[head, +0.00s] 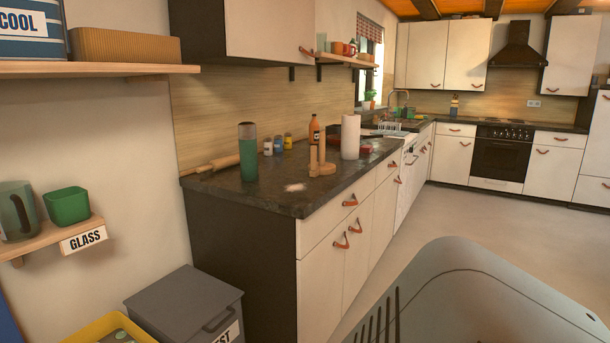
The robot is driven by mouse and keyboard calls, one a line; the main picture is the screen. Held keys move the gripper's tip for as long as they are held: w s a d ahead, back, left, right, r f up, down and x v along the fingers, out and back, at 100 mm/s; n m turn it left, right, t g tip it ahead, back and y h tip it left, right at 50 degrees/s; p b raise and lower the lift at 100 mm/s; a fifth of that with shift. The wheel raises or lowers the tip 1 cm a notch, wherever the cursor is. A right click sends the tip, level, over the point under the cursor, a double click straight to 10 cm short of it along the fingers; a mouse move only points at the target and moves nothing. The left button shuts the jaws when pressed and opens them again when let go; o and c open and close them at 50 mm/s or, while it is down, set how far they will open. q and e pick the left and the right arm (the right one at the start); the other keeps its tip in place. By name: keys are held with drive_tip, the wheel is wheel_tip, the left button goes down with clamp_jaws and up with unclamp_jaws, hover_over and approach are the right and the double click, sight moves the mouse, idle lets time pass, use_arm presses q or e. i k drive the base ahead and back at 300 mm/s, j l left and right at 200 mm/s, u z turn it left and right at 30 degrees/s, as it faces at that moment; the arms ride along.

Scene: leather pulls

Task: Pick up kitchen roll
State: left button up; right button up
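The white kitchen roll (350,137) stands upright on the dark countertop (262,197), towards its back part. A wooden stand (320,160) with upright posts is just left of the roll; I cannot tell whether the two touch. Neither of my grippers is in view.
A green-and-brown cylinder (248,152), a rolling pin (217,164), small jars (278,145) and an orange bottle (313,129) stand or lie on the counter. A pale patch (294,187) marks its front. A grey bin (187,304) stands left of the cabinets. Open floor (480,214) lies to the right.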

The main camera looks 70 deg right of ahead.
sight(351, 124)
drive_tip(key=z, duration=2.35)
